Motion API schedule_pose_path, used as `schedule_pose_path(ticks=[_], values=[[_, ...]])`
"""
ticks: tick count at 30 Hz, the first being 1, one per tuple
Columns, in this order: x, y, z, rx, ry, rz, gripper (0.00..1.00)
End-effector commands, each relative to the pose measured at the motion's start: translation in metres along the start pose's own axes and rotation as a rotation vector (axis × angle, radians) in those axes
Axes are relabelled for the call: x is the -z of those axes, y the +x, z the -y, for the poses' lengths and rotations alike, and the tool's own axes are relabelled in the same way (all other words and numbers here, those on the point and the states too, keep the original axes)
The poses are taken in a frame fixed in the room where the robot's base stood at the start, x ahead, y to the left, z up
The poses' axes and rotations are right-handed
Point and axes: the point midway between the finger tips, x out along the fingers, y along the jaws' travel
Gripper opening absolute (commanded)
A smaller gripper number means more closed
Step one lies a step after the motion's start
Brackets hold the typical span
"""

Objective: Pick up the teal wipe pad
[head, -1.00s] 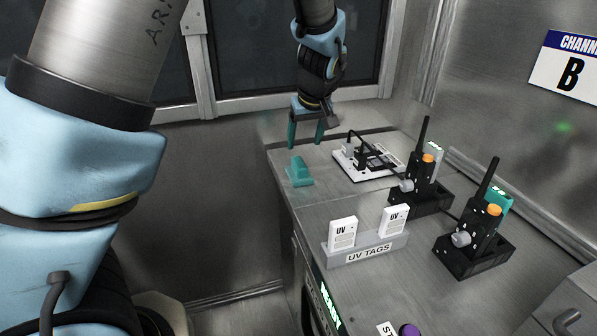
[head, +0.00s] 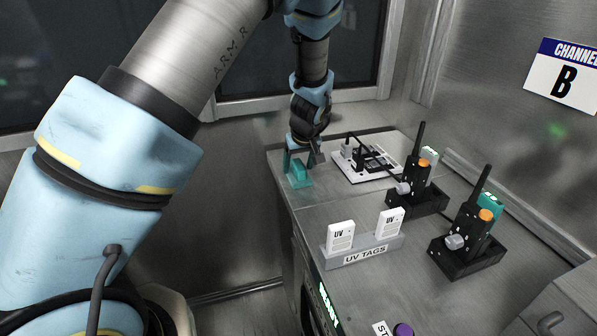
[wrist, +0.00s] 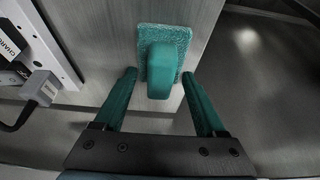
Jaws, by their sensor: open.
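The teal wipe pad (head: 299,173) lies near the left edge of the bench, toward its far end. In the wrist view the pad (wrist: 163,68) is a textured base with a smooth raised handle block. My gripper (head: 300,160) is low over the bench at the pad. In the wrist view my gripper (wrist: 160,82) is open, with one teal finger on each side of the handle's near end. No finger visibly touches the handle. The exact height of the fingertips above the bench is hard to tell.
A white charging board (head: 352,176) with black devices and a cable lies right of the pad. Two radios stand in black holders (head: 418,203). A grey UV tags rack (head: 378,250) holds two white tags. The bench's left edge is close to the pad.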

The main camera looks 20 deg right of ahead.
Motion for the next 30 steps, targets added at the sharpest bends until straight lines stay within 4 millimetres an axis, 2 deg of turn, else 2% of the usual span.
schedule_pose_path(ticks=[4, 23, 30], values=[[-0.0001, 0.0000, -0.0002, 0.000, 0.000, 0.000, 0.71], [0.0000, -0.0003, 0.0000, 0.000, 0.001, 0.000, 0.01], [0.0001, -0.0004, -0.0001, 0.000, 0.001, -0.001, 0.00]])
